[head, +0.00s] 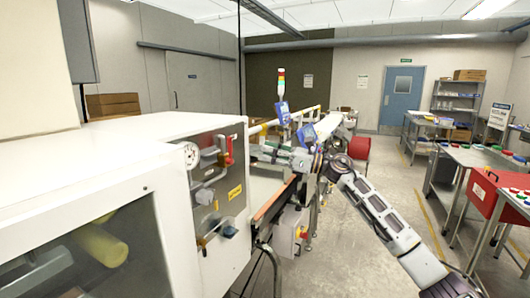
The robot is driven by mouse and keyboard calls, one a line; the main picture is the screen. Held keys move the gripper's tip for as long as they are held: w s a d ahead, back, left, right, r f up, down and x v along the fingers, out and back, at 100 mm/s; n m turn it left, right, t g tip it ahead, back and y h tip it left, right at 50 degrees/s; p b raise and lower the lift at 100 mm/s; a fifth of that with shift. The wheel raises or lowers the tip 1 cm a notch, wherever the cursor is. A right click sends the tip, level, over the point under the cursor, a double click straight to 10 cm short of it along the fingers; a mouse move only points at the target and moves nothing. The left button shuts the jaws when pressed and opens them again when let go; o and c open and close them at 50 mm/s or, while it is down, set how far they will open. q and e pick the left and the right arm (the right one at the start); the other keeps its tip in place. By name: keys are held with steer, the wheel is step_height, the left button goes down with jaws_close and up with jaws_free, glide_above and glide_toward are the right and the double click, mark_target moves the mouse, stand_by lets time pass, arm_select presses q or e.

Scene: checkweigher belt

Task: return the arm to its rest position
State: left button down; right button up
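My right arm (385,215) comes in from the lower right and reaches up and forward to the belt line. My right gripper (268,153) is at the far end of this arm, pointing left over the near part of the conveyor (262,188). Its fingers are small and blend with the machine parts behind, so I cannot tell whether they are open or shut or hold anything. My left arm and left gripper are not in view.
A large white machine cabinet (120,140) with a gauge and pipes fills the left side. A signal tower (281,85) stands beyond the belt. A red bin (490,195) and steel tables are at the right. Grey floor between is free.

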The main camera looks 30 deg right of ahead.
steer(key=shift+m, duration=0.3)
stand_by(0.5)
